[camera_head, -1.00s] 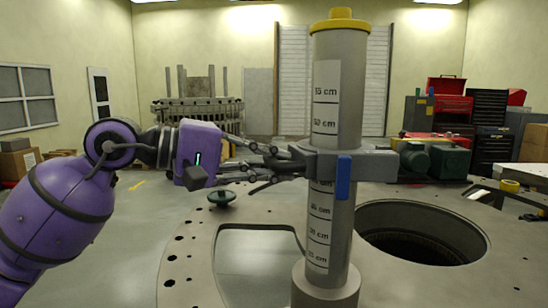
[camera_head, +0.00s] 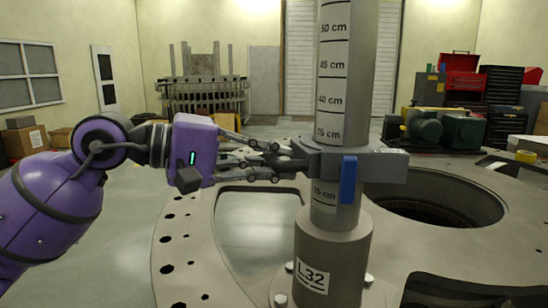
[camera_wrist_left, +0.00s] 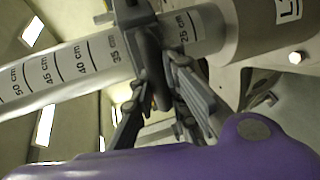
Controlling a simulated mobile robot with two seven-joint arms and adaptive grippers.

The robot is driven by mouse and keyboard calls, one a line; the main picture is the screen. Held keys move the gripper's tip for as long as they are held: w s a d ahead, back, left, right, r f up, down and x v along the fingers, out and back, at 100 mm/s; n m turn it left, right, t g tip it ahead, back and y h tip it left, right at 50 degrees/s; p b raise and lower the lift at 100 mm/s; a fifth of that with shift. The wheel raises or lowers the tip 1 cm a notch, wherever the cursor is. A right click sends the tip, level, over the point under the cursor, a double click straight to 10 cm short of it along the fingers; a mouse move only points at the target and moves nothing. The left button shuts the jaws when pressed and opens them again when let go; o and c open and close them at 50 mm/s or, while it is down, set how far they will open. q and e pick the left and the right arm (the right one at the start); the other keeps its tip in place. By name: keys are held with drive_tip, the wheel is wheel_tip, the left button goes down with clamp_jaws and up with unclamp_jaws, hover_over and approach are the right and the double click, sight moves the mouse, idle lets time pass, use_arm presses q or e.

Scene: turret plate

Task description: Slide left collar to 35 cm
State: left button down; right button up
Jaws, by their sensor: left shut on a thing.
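A grey collar (camera_head: 375,162) with a blue tab (camera_head: 348,179) surrounds the upright grey post (camera_head: 366,75), which carries a white scale strip. The collar sits just below the 35 cm mark and above the 25 cm mark, covering the scale between them. It also shows in the wrist view (camera_wrist_left: 149,52), lying between the same two marks. My left gripper (camera_head: 292,163) comes in from the left and is shut on the collar's left end, with its fingers roughly level. The exact finger contact is partly hidden. My right gripper is not in view.
The post rises from a thicker base (camera_head: 343,245) labelled L32, with bolts around it. The wide metal plate (camera_head: 190,245) has bolt holes, a cutout left of the post and a large round opening (camera_head: 435,208) to the right. Green machinery and tool cabinets (camera_head: 496,90) stand behind.

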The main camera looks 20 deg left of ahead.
use_arm(q)
drive_tip(key=c, duration=1.8)
unclamp_jaws()
drive_tip(key=shift+o, duration=0.4)
drive_tip(key=v, duration=1.2)
drive_tip(key=shift+r, duration=0.1)
